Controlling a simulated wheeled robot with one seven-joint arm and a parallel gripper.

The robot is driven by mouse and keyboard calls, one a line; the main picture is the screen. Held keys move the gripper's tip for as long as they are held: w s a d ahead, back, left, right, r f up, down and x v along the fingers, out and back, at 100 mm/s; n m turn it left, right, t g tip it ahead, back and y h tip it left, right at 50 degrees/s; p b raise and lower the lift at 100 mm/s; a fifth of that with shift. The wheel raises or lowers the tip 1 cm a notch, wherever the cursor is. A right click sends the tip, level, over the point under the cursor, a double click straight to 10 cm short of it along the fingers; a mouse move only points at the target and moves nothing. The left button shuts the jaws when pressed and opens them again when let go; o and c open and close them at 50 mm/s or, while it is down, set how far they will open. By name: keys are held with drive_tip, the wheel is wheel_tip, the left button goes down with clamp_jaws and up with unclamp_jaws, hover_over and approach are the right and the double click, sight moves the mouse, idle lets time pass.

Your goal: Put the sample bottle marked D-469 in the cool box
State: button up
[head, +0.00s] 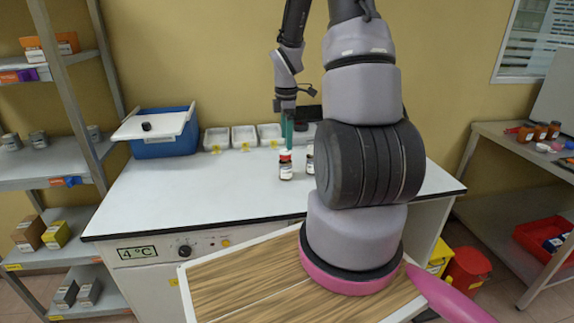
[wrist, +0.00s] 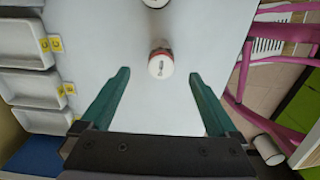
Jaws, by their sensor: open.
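A small bottle (head: 286,170) with a white-topped red cap stands upright on the white worktop. In the wrist view this bottle (wrist: 160,64) lies ahead between the lines of the fingers, seen from above. A second bottle (head: 310,160) stands to its right, partly hidden by my arm. No label can be read as D-469. My gripper (head: 287,143) has green fingers, just above the first bottle; in the wrist view they are apart with nothing between them. The blue cool box (head: 165,147) stands at the worktop's back left. Its white lid (head: 150,124) lies tilted over the top.
Several white trays (head: 216,138) with yellow tags line the back of the worktop (head: 215,188). The worktop between the bottles and the cool box is clear in front of the trays. A metal shelf (head: 45,178) stands left and a side table (head: 510,143) right.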

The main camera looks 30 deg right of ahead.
sight(285, 163)
drive_tip(key=f, duration=1)
drive_tip(key=shift+a, duration=0.2)
clamp_jaws()
